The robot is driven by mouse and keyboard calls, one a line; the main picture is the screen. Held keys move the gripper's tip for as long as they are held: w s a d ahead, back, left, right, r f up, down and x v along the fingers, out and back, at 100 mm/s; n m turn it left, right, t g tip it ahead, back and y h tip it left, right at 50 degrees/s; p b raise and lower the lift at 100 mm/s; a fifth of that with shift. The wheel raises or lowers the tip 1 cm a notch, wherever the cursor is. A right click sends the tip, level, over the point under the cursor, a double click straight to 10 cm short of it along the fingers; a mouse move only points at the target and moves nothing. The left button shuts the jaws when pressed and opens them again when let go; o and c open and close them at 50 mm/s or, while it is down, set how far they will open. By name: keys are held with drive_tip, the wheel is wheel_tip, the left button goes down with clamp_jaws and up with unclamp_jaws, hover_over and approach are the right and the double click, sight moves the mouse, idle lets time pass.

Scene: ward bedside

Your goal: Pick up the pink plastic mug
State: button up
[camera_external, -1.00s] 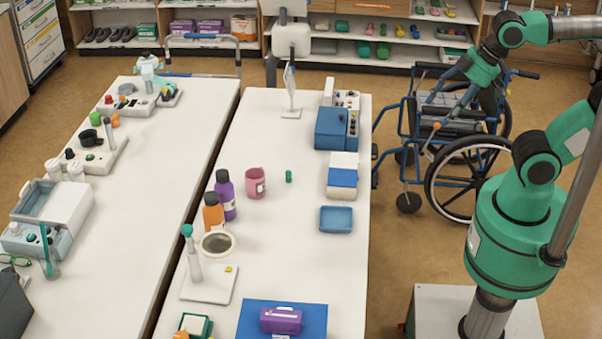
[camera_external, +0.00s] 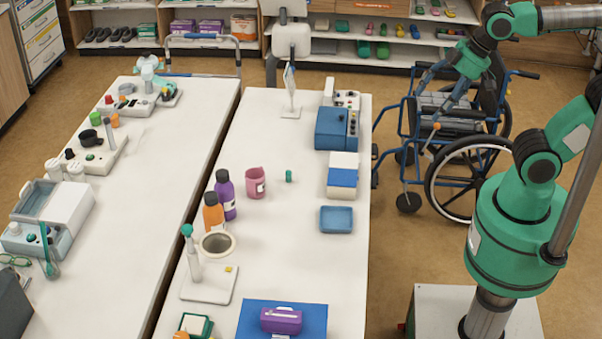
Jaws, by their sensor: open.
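The pink plastic mug (camera_external: 255,183) stands upright on the right-hand white table, with a pale label on its side. It is just right of a purple bottle (camera_external: 226,197) and left of a small green item (camera_external: 289,176). My gripper (camera_external: 436,103) is up at the right, in front of the wheelchair and well away from the mug. It is open, with nothing seen between its fingers, which point down and to the left. The wheelchair behind makes the fingertips hard to pick out.
An orange bottle (camera_external: 213,213) and a round dish (camera_external: 217,244) stand near the mug. A blue tray (camera_external: 336,219) and a blue box (camera_external: 331,129) line the table's right side. The wheelchair (camera_external: 470,160) stands beyond that edge. The table right of the mug is mostly clear.

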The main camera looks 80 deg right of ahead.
drive_tip(key=w+d+m+g+p, duration=0.1)
drive_tip(key=w+d+p, duration=0.2)
drive_tip(key=w, duration=1.3)
drive_tip(key=w+d+m+g+p, duration=0.1)
drive_tip(key=w+d+g+p, duration=0.15)
drive_tip(key=w, duration=1.35)
drive_tip(key=w+d+f+m+g+p, duration=0.1)
drive_tip(key=w+d+f, duration=0.4)
drive_tip(key=w+f, duration=0.5)
drive_tip(key=w+d+f+m+g+p, duration=0.1)
drive_tip(key=w+d+f+p, duration=0.3)
drive_tip(key=w+f, duration=0.7)
wheel_tip(320, 180, down, 8)
drive_tip(key=shift+w+d+f, duration=0.1)
drive_tip(key=shift+w+d, duration=0.1)
drive_tip(key=shift+d, duration=0.3)
wheel_tip(320, 180, down, 9)
drive_tip(key=shift+r+p, duration=0.2)
drive_tip(key=shift+p, duration=0.1)
